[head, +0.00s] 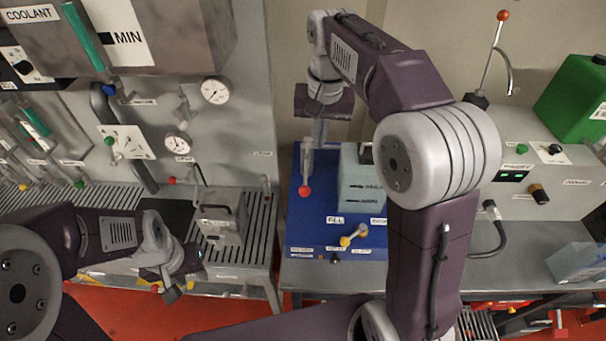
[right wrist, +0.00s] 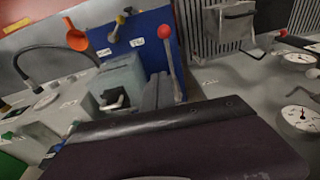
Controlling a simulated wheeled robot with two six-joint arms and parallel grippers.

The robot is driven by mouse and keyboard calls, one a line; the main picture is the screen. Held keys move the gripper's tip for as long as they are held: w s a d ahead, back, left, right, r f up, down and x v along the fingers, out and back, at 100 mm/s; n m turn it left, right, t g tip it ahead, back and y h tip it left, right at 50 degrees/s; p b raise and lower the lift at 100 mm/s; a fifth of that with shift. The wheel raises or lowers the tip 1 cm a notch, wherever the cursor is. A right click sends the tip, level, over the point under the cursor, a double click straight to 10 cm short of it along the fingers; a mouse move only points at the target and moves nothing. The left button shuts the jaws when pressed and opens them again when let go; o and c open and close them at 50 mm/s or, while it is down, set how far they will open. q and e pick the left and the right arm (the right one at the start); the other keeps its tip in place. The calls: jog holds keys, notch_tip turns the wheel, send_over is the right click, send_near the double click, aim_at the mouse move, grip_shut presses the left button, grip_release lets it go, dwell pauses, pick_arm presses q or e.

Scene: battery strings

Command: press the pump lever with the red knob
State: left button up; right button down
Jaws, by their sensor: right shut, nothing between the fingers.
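A red knob (head: 304,190) sits at the end of a grey lever on the blue pump unit (head: 345,222). The same knob (right wrist: 165,32) and its lever show in the right wrist view, next to the grey fingers of my right gripper (right wrist: 157,92). My right gripper (head: 319,132) is shut and empty, above and behind the knob in the head view. I cannot tell whether it touches the lever.
A second lever with a red ball (head: 503,15) rises at the back right. A yellow-handled valve (head: 353,236) is on the blue unit's front. A metal box (head: 217,222) stands on the grated bench to the left. My right arm hides part of the right bench.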

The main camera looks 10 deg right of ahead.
jog(key=s+a+r, duration=0.1)
jog(key=a+r, duration=0.1)
send_near(306, 179)
jog(key=shift+t, duration=0.3)
jog(key=p+x, duration=0.1)
jog(key=x, duration=0.4)
jog(key=shift+s+d+f, duration=0.1)
jog(key=shift+f, duration=0.05)
jog(key=shift+s+f, duration=0.1)
jog(key=shift+f, duration=0.35)
